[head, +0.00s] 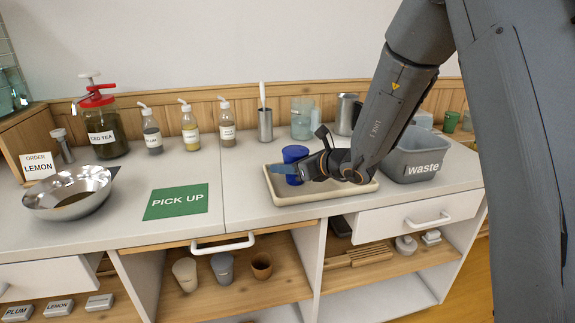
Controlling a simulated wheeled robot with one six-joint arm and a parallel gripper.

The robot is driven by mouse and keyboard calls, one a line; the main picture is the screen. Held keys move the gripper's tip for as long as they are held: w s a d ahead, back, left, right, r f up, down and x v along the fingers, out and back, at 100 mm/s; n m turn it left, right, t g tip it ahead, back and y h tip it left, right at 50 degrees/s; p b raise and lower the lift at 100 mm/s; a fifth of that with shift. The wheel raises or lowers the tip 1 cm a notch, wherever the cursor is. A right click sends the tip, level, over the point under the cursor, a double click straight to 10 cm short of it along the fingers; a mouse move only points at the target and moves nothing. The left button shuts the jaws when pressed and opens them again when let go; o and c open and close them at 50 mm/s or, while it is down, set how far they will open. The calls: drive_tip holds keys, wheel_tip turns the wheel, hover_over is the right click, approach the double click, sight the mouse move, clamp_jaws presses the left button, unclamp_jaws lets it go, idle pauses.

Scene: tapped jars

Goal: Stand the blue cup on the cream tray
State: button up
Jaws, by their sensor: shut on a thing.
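The blue cup (294,154) is upright at the left part of the cream tray (315,198), on the counter right of the green sign. My gripper (290,171) reaches in from the right and is shut on the blue cup, its fingers across the cup's side. The cup's lower part is partly covered by the fingers. I cannot tell whether its base touches the tray.
A grey waste bin (418,158) stands right of the tray. A metal cup (265,126), a glass jar (301,118) and several bottles line the back. A steel bowl (70,195) and a green pick up sign (176,202) are at left. A drawer (420,215) below is partly open.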

drive_tip(key=o, duration=1.1)
drive_tip(key=shift+o, duration=0.2)
drive_tip(key=shift+s+d, duration=0.1)
drive_tip(key=shift+p+v, duration=1.3)
drive_tip(key=shift+v, duration=2.55)
drive_tip(key=shift+s+d+r, duration=0.1)
drive_tip(key=v, duration=0.7)
drive_tip(key=shift+s+d+r+b, duration=0.15)
drive_tip(key=shift+s+b, duration=0.05)
drive_tip(key=shift+b, duration=0.2)
drive_tip(key=shift+s, duration=0.1)
